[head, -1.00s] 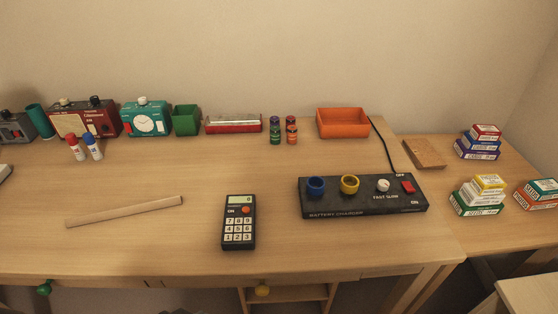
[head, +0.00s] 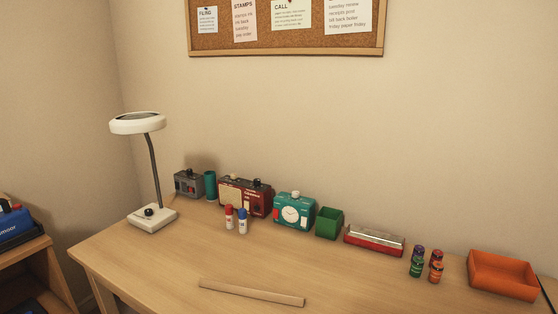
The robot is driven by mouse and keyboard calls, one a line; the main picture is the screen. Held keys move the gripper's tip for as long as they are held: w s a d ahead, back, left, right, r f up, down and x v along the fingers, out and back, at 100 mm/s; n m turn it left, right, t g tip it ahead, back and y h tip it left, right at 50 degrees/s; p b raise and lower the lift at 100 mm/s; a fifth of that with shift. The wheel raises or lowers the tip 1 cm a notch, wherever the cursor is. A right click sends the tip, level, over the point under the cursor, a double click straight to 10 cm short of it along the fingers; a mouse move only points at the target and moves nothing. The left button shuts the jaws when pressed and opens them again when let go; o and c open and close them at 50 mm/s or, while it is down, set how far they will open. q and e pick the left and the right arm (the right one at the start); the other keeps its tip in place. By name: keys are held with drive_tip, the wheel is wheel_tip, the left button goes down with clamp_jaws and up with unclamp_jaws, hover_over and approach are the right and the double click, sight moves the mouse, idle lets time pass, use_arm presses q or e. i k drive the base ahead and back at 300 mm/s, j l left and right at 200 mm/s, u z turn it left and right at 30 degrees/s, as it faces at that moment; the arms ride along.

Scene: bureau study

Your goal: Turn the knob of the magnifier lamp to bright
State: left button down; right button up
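The magnifier lamp (head: 152,170) stands at the far left end of the desk in the head view. It has a white round head (head: 137,123), a dark curved neck and a square white base (head: 152,222). A small black knob (head: 149,212) sits on top of the base. Its setting and any markings around it are too small to read. Neither of my grippers is in view.
The desk in front of the lamp is clear.

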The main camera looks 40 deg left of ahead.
sight(148, 212)
drive_tip(key=u, duration=2.15)
drive_tip(key=i+j, duration=0.3)
drive_tip(key=j, duration=0.15)
drive_tip(key=i+j, duration=0.25)
drive_tip(key=j, duration=0.15)
drive_tip(key=i+j, duration=0.3)
drive_tip(key=j, duration=0.15)
drive_tip(key=i+j, duration=0.25)
drive_tip(key=j, duration=0.15)
drive_tip(key=i+j, duration=0.3)
drive_tip(key=j, duration=0.15)
drive_tip(key=i+j+z, duration=0.1)
drive_tip(key=z, duration=0.9)
drive_tip(key=j, duration=0.1)
